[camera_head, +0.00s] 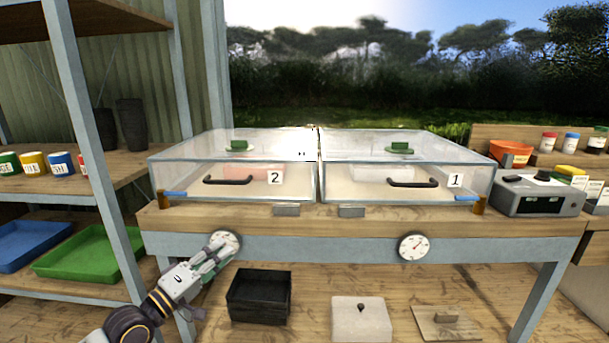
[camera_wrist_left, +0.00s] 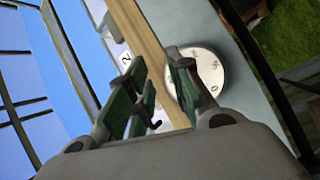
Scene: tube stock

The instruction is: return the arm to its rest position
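My left gripper (camera_head: 216,254) is in front of the table's front rail, beside the left dial gauge (camera_head: 226,243). In the left wrist view, its green-padded fingers (camera_wrist_left: 160,80) stand apart with nothing between them. The left gauge shows there too (camera_wrist_left: 200,76), partly behind one finger. I cannot tell whether the finger touches the gauge. My left arm (camera_head: 150,315) reaches up from the lower left. My right arm and gripper are not in view.
Two clear-lidded boxes, number 2 (camera_head: 200,180) and number 1 (camera_head: 455,180), stand on the table (camera_head: 370,218). A second gauge (camera_head: 413,247) is to the right. Below are a black bin (camera_head: 258,310) and a white block (camera_head: 361,325). A shelf post (camera_head: 92,140) stands left, near my arm.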

